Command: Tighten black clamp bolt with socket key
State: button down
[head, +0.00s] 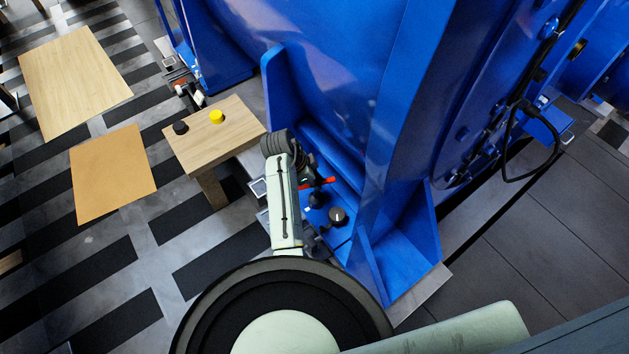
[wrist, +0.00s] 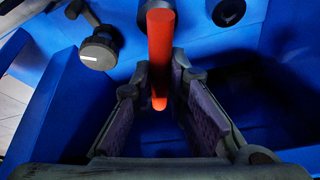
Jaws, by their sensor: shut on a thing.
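The socket key shows as a red rod (wrist: 160,50) in the wrist view, with its near end between the fingers of my gripper (wrist: 160,88). My gripper is shut on this red handle. In the head view a short red piece of the key (head: 322,182) shows beside my gripper (head: 308,182), low at the blue motor foot. A dark part shows behind the handle's far end; whether the key sits on a bolt is hidden. A black bolt with a white mark (wrist: 97,50) stands left of the handle in the wrist view. Another black round bolt (wrist: 228,12) is at the upper right.
The large blue motor housing (head: 335,60) rises right behind my gripper, with upright ribs on both sides. A black knob (head: 337,215) stands on the foot. A wooden table (head: 240,125) at the left holds a yellow knob (head: 217,117) and a black knob (head: 181,128).

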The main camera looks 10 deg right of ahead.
jog(key=m+g, duration=0.1)
jog(key=m, duration=0.1)
jog(key=shift+w+m+b, duration=0.15)
jog(key=shift+m+b, duration=0.15)
jog(key=shift+m, duration=0.1)
jog(key=shift+r+n+p, duration=0.1)
jog(key=shift+n+p, duration=0.2)
jog(key=shift+p, duration=0.1)
jog(key=shift+r, duration=3.75)
